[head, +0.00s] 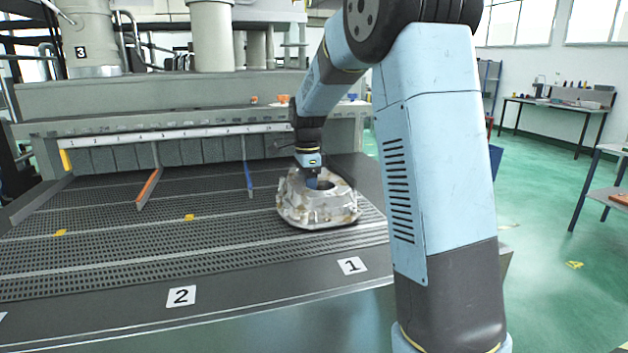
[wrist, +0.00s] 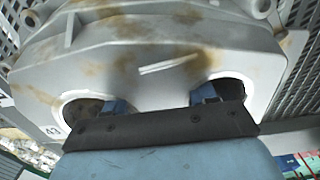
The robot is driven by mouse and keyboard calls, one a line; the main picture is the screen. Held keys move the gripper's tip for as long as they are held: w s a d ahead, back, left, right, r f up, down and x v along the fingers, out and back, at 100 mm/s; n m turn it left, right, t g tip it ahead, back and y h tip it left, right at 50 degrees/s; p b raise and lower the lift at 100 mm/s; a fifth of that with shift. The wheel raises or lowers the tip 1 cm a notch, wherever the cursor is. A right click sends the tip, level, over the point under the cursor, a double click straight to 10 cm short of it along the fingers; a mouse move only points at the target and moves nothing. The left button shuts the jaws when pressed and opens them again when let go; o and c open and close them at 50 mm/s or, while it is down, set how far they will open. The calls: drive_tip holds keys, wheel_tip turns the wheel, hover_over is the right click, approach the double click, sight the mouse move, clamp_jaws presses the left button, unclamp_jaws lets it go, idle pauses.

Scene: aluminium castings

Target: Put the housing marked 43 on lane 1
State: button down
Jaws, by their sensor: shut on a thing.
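The housing (head: 318,200) is a pale cast block with brown stains, and the number 43 shows at its left edge in the wrist view (wrist: 78,84). My gripper (head: 312,180) is over its top and shut on it. In the wrist view both fingers (wrist: 160,101) reach into two round openings, so their tips are hidden. In the head view the housing is level over the slotted bed of lane 1 (head: 350,222), behind the plate marked 1 (head: 352,265). I cannot tell whether its underside touches the bed.
A blue divider (head: 248,168) stands behind and left of the housing. An orange divider (head: 149,188) is farther left. Lane 2's bed behind its plate (head: 181,296) is clear.

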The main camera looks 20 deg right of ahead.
drive_tip(key=shift+f, duration=0.35)
drive_tip(key=shift+c, duration=1.8)
unclamp_jaws()
drive_tip(key=shift+f, duration=0.1)
